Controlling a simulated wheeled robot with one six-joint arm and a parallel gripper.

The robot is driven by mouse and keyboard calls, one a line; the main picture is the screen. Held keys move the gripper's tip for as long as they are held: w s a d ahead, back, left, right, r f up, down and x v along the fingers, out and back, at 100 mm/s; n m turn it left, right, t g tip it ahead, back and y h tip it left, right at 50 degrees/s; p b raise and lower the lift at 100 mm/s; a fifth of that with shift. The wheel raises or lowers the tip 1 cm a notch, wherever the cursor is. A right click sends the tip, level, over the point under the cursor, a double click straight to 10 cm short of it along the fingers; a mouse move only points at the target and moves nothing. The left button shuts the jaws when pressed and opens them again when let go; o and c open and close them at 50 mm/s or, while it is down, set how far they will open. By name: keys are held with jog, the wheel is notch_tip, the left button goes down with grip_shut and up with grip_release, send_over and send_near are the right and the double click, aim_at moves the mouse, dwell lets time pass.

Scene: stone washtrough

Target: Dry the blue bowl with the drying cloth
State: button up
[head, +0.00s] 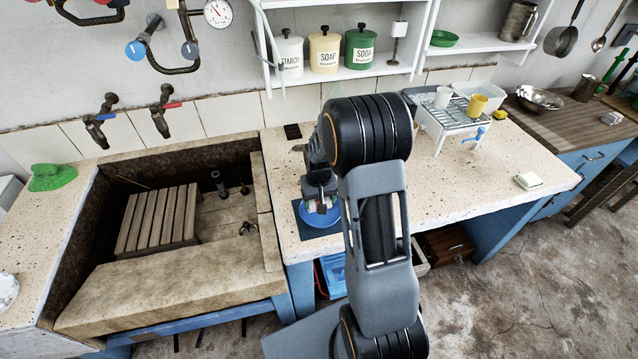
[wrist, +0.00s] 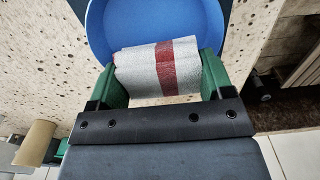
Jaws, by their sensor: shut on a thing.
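The blue bowl (head: 319,218) sits on a dark mat (head: 305,233) on the speckled counter, just right of the stone trough. It also fills the top of the wrist view (wrist: 150,22). My gripper (wrist: 160,68) is shut on the drying cloth (wrist: 140,70), a folded white-grey cloth with a red stripe between the green fingers. In the head view my gripper (head: 319,200) points down over the bowl. The cloth covers part of the bowl's inside in the wrist view. I cannot tell whether cloth and bowl touch.
The stone trough (head: 170,285) with a wooden slatted board (head: 158,220) lies left. A wire rack (head: 450,115) with a white cup (head: 443,97) and a yellow cup (head: 478,104) stands at the back right. A sponge (head: 528,181) lies near the right end. Counter between them is mostly clear.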

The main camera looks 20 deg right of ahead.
jog(key=shift+s+r, duration=0.15)
jog(key=shift+r, duration=0.35)
jog(key=shift+r+p, duration=0.5)
jog(key=shift+p, duration=0.1)
jog(key=shift+d+r+p, duration=0.1)
jog(key=shift+r+p, duration=1.25)
jog(key=shift+r, duration=0.65)
